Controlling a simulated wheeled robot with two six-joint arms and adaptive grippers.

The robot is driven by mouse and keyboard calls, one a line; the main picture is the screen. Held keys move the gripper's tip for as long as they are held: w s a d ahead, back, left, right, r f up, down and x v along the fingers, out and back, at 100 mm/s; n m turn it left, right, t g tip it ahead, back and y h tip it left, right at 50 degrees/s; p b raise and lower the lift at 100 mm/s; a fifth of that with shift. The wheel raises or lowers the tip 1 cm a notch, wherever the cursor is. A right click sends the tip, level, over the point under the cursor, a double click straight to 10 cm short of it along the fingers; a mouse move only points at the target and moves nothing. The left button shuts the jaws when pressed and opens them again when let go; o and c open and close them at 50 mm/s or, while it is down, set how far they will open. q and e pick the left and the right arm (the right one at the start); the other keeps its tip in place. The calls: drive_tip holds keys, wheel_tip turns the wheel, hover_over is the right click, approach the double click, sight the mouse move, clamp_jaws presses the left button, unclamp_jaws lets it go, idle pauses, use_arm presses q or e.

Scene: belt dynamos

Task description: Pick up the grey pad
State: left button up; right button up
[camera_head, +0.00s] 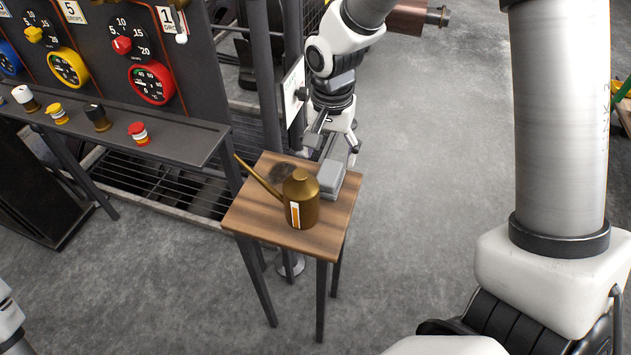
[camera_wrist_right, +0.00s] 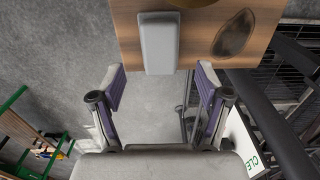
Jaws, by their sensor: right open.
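The grey pad (camera_head: 330,179) is a small flat block lying on the wooden table (camera_head: 258,225), near its far right edge in the head view. In the right wrist view the pad (camera_wrist_right: 160,42) is at the top middle, its near end slightly overhanging or at the table edge. My right gripper (camera_head: 336,146) is open and empty just above and behind the pad. In the wrist view its fingers (camera_wrist_right: 161,84) stand wide on either side of the pad's line, apart from it. My left gripper is not in view.
A brass oil can (camera_head: 301,200) with a long spout stands beside the pad on the table. A dark oval patch (camera_head: 283,172) is on the tabletop. A panel with gauges (camera_head: 152,84) and a ledge of knobs (camera_head: 138,133) stand at left.

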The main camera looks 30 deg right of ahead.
sight(329, 172)
wheel_tip(329, 172, down, 5)
drive_tip(key=shift+w+d+f+b, duration=0.1)
drive_tip(key=shift+b, duration=0.4)
drive_tip(key=c, duration=1.3)
drive_tip(key=shift+o, duration=0.2)
drive_tip(key=shift+r, duration=0.25)
wheel_tip(329, 172, up, 10)
drive_tip(key=p, duration=0.2)
drive_tip(key=o, duration=0.3)
drive_tip(key=shift+f, duration=0.1)
drive_tip(key=shift+c, duration=0.8)
